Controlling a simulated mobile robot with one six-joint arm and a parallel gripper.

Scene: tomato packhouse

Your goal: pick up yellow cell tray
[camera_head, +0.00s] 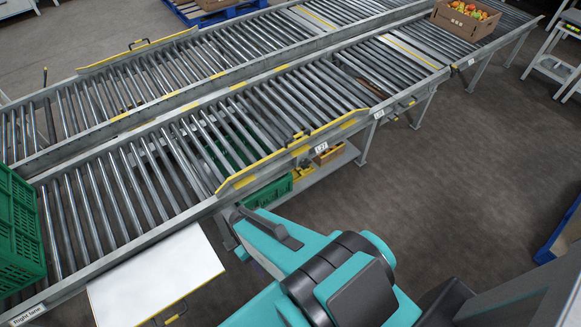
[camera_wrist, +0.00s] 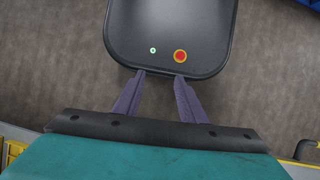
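A small yellow item (camera_head: 303,173) shows under the near conveyor, on the low shelf between a green crate and a brown box. It may be the yellow cell tray, but it is partly hidden and too small to make out cells. A yellow edge (camera_wrist: 14,150) also shows at the lower left of the wrist view; I cannot tell if it is the same thing. My gripper (camera_wrist: 160,77) has its two purple-grey fingers apart with nothing between them. It points down over my own dark base, away from the shelf. In the head view its fingers are not visible.
Two roller conveyors (camera_head: 160,150) cross the view, the near one with a yellow side guard (camera_head: 290,150). Under it are a green crate (camera_head: 268,194) and a brown box (camera_head: 328,155).

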